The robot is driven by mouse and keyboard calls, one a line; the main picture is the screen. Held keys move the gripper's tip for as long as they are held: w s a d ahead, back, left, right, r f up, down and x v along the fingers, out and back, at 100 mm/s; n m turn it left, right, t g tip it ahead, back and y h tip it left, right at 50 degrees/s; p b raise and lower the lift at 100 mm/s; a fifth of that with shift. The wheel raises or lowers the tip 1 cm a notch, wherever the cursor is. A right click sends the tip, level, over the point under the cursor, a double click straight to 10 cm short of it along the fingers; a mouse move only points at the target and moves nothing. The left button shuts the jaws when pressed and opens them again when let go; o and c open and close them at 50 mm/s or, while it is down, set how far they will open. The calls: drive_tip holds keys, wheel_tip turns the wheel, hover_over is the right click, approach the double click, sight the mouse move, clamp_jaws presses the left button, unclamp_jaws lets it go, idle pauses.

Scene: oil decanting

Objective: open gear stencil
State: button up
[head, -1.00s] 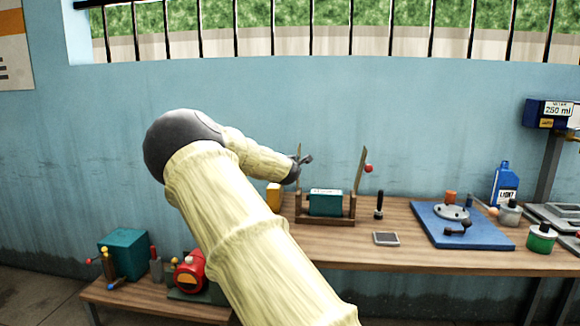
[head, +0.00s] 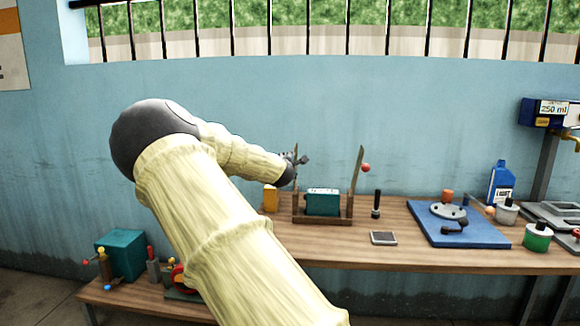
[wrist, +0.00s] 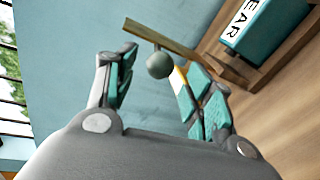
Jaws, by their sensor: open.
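The gear stencil is a teal box (head: 323,202) in a wooden frame (head: 324,221) on the bench. Two thin wooden leaves stand up from its ends. The right leaf (head: 356,183) carries a red knob (head: 366,168); the left leaf (head: 295,173) is partly hidden by my gripper (head: 299,161). In the wrist view, the lettered teal box (wrist: 262,28) is at upper right. A leaf (wrist: 180,42) seen edge-on bears a grey-green ball knob (wrist: 159,65). My gripper (wrist: 160,72) is open, with the knob between its fingertips in the picture; contact cannot be told.
A yellow block (head: 270,198) stands left of the frame. A blue board (head: 470,232) with fittings is further right. A lower bench (head: 150,302) stands at left.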

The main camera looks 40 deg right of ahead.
drive_tip(key=v, duration=0.7)
drive_tip(key=shift+s+a, duration=0.25)
drive_tip(key=shift+r, duration=0.1)
